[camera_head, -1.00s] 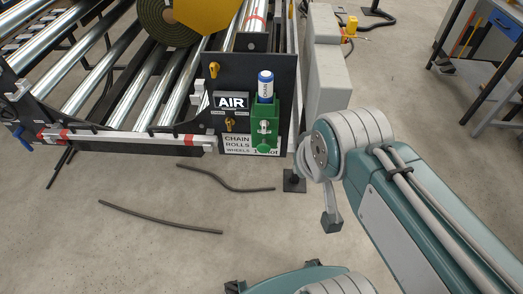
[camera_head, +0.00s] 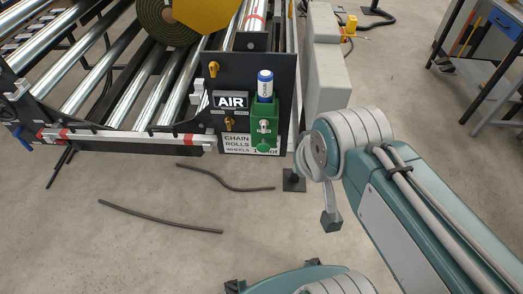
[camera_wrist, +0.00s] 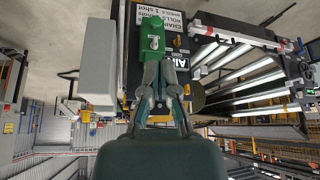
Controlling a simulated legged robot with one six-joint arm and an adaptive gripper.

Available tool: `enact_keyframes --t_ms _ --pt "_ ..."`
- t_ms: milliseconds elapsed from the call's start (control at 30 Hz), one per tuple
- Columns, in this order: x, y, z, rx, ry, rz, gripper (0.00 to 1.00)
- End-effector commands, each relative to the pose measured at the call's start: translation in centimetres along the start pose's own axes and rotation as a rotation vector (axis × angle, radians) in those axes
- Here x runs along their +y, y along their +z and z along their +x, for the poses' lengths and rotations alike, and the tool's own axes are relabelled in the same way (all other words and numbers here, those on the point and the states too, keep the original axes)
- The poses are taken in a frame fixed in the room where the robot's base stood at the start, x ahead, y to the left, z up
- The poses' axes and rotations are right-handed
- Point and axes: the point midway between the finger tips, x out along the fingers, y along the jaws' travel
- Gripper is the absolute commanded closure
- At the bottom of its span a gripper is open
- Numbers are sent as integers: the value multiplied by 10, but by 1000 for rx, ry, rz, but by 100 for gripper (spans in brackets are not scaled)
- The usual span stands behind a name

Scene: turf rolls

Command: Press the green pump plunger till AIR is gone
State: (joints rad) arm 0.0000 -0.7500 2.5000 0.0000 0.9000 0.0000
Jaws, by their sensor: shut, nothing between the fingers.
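The green pump (camera_head: 264,128) is on the dark end panel of the roller machine in the head view, with a round green knob (camera_head: 262,147) low on its front. A white-and-blue bottle marked CHAIN (camera_head: 265,88) stands in its top. The AIR sign (camera_head: 231,102) shows on the panel left of the pump. The wrist view is upside down; the green pump (camera_wrist: 152,38) shows there just beyond my gripper (camera_wrist: 160,66). My gripper is shut and empty; whether it touches the pump I cannot tell. The fingers partly hide the panel and the AIR sign (camera_wrist: 179,62).
Steel rollers (camera_head: 120,95) and a turf roll (camera_head: 165,22) lie left of the panel. A grey housing (camera_head: 327,62) stands right of it. Two dark hoses (camera_head: 158,217) lie on the floor. A workbench (camera_head: 495,50) stands far right.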

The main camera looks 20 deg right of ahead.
Motion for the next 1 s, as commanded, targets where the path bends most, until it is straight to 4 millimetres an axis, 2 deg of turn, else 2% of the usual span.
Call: enact_keyframes --t_ms 500,633,767,1000 --pt "0 0 0 0 0 0 100" --pt "1 -5 5 4 5 0 100" --pt "6 -22 24 24 21 -1 100" --pt "15 -61 74 89 54 -18 100"
